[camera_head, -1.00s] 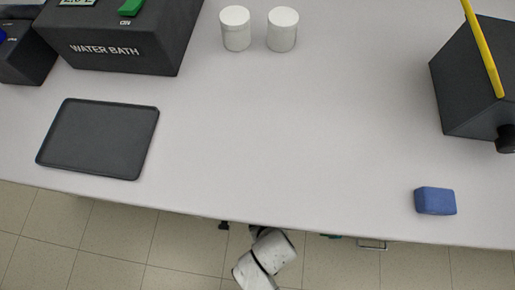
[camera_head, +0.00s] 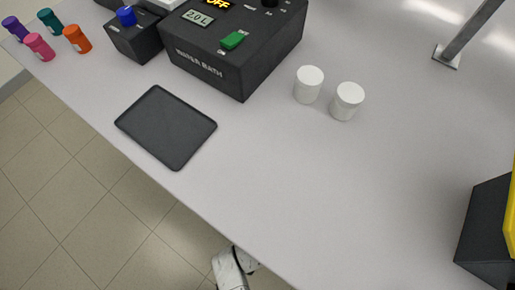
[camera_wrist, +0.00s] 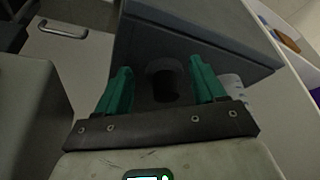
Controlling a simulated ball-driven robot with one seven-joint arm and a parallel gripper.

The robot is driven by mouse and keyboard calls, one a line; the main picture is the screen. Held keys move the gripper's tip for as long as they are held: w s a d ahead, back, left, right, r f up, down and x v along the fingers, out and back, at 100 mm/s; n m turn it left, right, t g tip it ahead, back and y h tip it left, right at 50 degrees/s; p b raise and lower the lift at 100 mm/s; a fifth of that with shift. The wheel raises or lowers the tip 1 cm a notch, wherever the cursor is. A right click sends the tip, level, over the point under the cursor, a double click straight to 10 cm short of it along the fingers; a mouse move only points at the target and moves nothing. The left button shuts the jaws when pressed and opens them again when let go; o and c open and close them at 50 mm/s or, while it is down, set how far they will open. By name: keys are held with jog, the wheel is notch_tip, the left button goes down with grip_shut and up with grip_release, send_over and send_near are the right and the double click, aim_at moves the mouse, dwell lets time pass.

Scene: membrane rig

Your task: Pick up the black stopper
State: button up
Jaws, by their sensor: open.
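I cannot make out a thing that is surely the black stopper in the head view. In the wrist view my gripper (camera_wrist: 162,88) has its two teal fingers spread apart. A dark round piece (camera_wrist: 164,80) shows between the fingers; I cannot tell whether it is the stopper or part of something else, and no grip on it shows. In the head view only a white part of my arm shows, at the table's front edge; the fingers are hidden there.
The table holds a dark tray (camera_head: 166,127), a water bath (camera_head: 215,65), two white jars (camera_head: 308,85) (camera_head: 346,101) and several coloured bottles (camera_head: 77,39) at far left. A dark box (camera_head: 485,240) is cut off at right. The table's middle is clear. The wrist view shows a metal handle (camera_wrist: 63,28).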

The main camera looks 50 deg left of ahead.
jog(key=w+a, duration=0.1)
jog(key=a, duration=0.1)
jog(key=w+a, duration=0.1)
jog(key=w, duration=0.1)
jog(key=shift+w+a, duration=0.2)
jog(key=shift+a, duration=0.2)
jog(key=shift+w+a+f, duration=0.25)
jog(key=shift+f, duration=0.3)
jog(key=shift+c, duration=0.3)
jog(key=c, duration=1.1)
